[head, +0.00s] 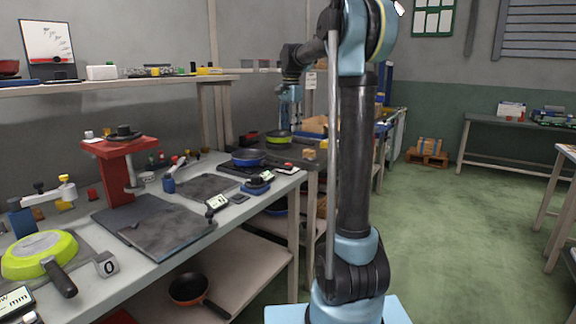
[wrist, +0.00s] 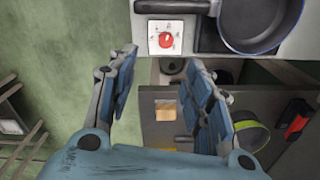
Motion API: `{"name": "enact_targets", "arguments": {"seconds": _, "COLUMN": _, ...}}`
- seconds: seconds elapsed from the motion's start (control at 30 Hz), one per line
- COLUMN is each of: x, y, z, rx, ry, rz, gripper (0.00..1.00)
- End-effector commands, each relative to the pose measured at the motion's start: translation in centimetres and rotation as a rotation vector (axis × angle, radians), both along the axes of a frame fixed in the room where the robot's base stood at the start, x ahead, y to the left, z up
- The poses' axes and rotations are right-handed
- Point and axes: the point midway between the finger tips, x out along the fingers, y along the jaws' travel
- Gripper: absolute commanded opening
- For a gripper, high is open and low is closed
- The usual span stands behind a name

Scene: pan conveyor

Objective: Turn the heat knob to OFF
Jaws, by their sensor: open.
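The red heat knob (wrist: 165,40) sits on a white square dial plate (wrist: 178,26) with small dark marks around it, too small to read. In the wrist view it is at the top, just beyond the fingertips. In the head view the dial plate (head: 285,170) is small, at the right end of the workbench. My gripper (wrist: 162,65) is open and empty, its fingers spread to either side below the knob and apart from it. In the head view my gripper (head: 290,118) hangs above and beyond that bench end.
A dark-handled blue pan (wrist: 262,22) sits right of the dial; it shows on the bench in the head view (head: 248,157). A green-rimmed pan (wrist: 250,132) lies on the dark surface at right.

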Motion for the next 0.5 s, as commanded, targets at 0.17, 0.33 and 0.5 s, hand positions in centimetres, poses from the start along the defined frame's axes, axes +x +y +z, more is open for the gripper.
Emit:
{"name": "enact_targets", "arguments": {"seconds": 0.17, "x": 1.6, "y": 0.5, "z": 0.0, "rx": 0.0, "ry": 0.007, "rz": -0.031, "gripper": 0.46}}
{"name": "enact_targets", "arguments": {"seconds": 0.33, "x": 1.7, "y": 0.5, "z": -0.9, "rx": 0.0, "ry": 0.007, "rz": -0.035, "gripper": 0.46}}
{"name": "enact_targets", "arguments": {"seconds": 0.5, "x": 1.7, "y": 0.5, "z": -3.5, "rx": 0.0, "ry": 0.007, "rz": -0.035, "gripper": 0.46}}
